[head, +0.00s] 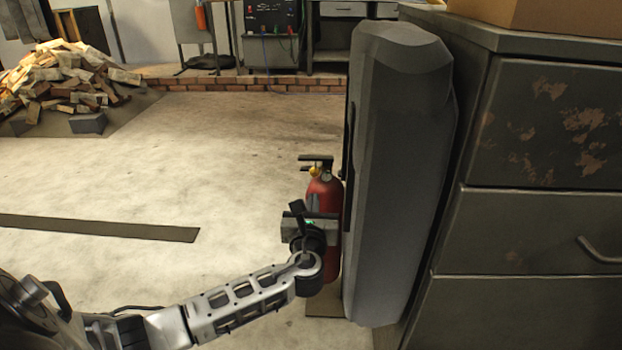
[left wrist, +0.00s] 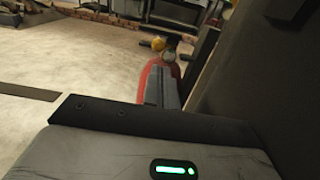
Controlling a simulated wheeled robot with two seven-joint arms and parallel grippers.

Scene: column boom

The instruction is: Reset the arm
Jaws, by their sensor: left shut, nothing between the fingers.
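My left arm comes in from the lower left of the head view. Its gripper (head: 308,222) is in front of a red fire extinguisher (head: 328,190), and the jaws are shut with nothing between them. The extinguisher stands upright, close beside a tall dark grey column-like body (head: 400,170). My wrist and gripper hide part of its middle. In the left wrist view the extinguisher (left wrist: 152,75) shows just beyond the gripper's housing, with a yellow part at its top. I cannot tell whether the gripper touches it. My right gripper is not in view.
A worn grey drawer cabinet (head: 540,120) fills the right side, with a cardboard box (head: 550,15) on top. A heap of wood pieces (head: 75,80) lies at the back left. A dark strip (head: 100,228) lies on the floor. The middle floor is clear.

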